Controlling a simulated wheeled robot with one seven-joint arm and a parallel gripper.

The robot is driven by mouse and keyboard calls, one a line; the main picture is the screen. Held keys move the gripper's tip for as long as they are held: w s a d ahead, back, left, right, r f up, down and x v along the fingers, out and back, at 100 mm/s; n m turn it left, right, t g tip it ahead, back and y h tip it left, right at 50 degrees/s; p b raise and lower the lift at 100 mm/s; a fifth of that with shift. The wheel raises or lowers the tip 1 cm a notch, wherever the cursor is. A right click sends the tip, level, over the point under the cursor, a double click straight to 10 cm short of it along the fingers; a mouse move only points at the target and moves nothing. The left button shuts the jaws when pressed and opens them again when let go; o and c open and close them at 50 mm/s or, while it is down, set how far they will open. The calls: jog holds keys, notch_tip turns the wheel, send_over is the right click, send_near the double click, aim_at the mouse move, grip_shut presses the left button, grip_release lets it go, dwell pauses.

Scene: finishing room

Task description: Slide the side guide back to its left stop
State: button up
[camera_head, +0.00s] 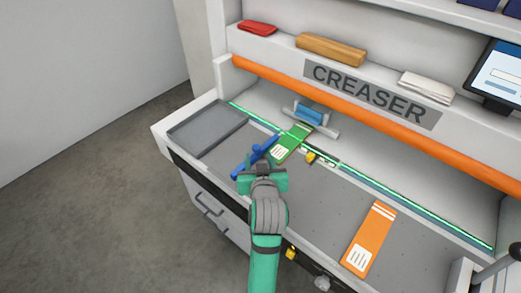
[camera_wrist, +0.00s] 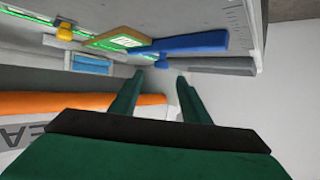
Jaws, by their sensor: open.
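A blue bar (camera_head: 255,157), which looks like the side guide, lies slantwise on the grey bed of the creaser, right of a grey tray. It also shows in the wrist view (camera_wrist: 190,43), ahead of the fingertips. My gripper (camera_head: 262,171) is open, with nothing seen between its fingers (camera_wrist: 159,76). In the head view it overlaps the bar's lower right side; I cannot tell whether they touch. The left stop cannot be made out clearly.
A green card (camera_head: 287,147) lies right of the blue bar, with a yellow knob (camera_head: 310,157) beside it. A blue clamp-like part (camera_head: 308,115) stands behind. An orange card (camera_head: 370,238) lies at right. The grey tray (camera_head: 190,135) is at left. An orange bar (camera_head: 350,107) spans the machine's front.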

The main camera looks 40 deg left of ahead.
aim_at(256, 148)
jog(key=x, duration=0.7)
jog(key=shift+a, duration=0.1)
jog(key=shift+s, duration=0.1)
grip_shut()
